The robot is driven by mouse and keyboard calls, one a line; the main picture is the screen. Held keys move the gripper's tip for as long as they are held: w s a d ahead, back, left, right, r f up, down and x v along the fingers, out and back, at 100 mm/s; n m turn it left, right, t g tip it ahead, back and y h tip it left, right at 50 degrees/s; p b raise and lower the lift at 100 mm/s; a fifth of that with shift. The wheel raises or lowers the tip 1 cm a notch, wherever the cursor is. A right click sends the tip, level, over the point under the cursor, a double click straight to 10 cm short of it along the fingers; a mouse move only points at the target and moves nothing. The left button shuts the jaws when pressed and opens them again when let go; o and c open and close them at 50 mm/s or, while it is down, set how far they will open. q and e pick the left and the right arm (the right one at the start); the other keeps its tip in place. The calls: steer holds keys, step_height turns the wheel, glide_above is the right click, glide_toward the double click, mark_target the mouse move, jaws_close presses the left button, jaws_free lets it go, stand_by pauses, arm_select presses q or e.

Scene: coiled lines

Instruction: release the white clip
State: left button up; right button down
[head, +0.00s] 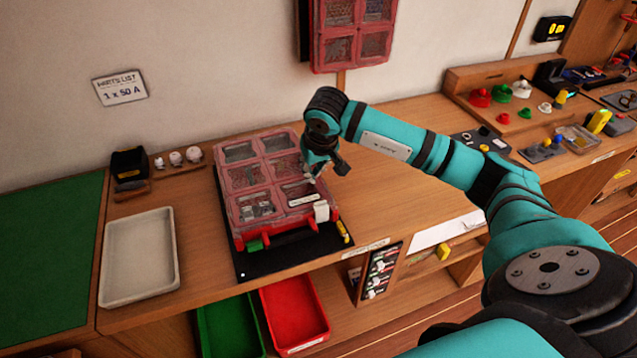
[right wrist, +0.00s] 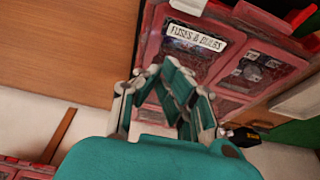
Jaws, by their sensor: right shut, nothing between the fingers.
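The white clip (head: 321,211) is a small pale tab at the front right of the red parts case (head: 234,238). In the right wrist view, a white piece at the top edge (right wrist: 188,5) looks like the same clip, cut off by the frame. Whether the clip is latched cannot be told. A green clip (head: 255,245) sits at the case's front left. My right gripper (head: 311,179) is shut and empty above the case's right side, behind the white clip and apart from it. Its fingers (right wrist: 168,68) show beside the "FUSES & BULBS" label (right wrist: 197,37). My left gripper is not in view.
The case lies on a black mat (head: 262,268) near the bench's front edge. A pale empty tray (head: 140,258) is to the left. Green (head: 228,328) and red (head: 296,313) bins are below. Another red case (head: 354,35) hangs on the wall. Bench right of the mat is clear.

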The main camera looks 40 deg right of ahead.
mark_target(318, 194)
steer(key=p+x, duration=0.1)
steer(key=x, duration=0.2)
steer(key=shift+s+a+f, duration=0.1)
steer(key=shift+s+a+p, duration=0.15)
steer(key=shift+s+p, duration=0.3)
steer(key=shift+s, duration=0.15)
steer(key=shift+s+a+p, duration=0.15)
steer(key=shift+s+p, duration=0.25)
steer(key=shift+s, duration=0.2)
steer(key=shift+s+a, duration=0.1)
steer(key=shift+s, duration=0.6)
steer(key=shift+w, duration=0.15)
